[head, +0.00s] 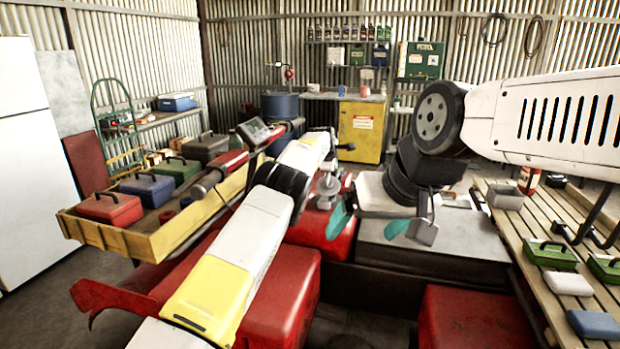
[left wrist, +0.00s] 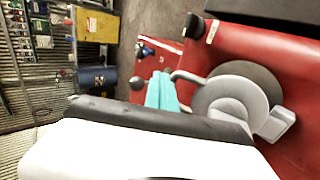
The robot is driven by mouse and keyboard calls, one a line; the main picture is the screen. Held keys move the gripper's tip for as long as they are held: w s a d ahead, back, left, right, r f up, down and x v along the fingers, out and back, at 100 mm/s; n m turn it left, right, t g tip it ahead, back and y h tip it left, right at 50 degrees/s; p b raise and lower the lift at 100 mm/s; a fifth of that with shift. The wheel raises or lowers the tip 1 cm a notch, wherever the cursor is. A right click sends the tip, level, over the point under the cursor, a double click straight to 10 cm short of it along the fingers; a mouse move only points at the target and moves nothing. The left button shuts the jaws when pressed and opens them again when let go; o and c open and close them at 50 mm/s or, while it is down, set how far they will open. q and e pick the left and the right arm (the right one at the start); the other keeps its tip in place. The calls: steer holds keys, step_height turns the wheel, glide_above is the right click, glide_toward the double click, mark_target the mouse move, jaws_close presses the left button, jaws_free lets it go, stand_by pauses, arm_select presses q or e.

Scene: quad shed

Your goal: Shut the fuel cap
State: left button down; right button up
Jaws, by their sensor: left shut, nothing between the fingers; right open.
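The fuel cap (left wrist: 228,98) shows in the left wrist view as a round grey metal piece with a darker disc, a curved arm and a small lever. It stands on a red tank (left wrist: 298,75); I cannot tell how far its lid stands open. In the head view the grey cap fitting (head: 328,187) is small and partly crowded by my arms. My left gripper (left wrist: 160,82) has its teal fingers shut and empty, close beside the cap's curved arm; contact is unclear. My right gripper (head: 370,230) is open and empty, its teal fingers spread over the red and grey bodywork.
A yellow cart (head: 150,243) with several toolboxes stands at left. A slatted bench (head: 520,240) with green boxes stands at right. A yellow cabinet (head: 361,130) and a blue drum (head: 281,112) are at the back. My two arms crowd the space around the cap.

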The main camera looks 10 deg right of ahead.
arm_select(q)
steer(key=shift+w+f, duration=0.3)
steer(key=shift+f, duration=0.2)
steer(key=shift+w+d+f, duration=0.1)
stand_by(0.5)
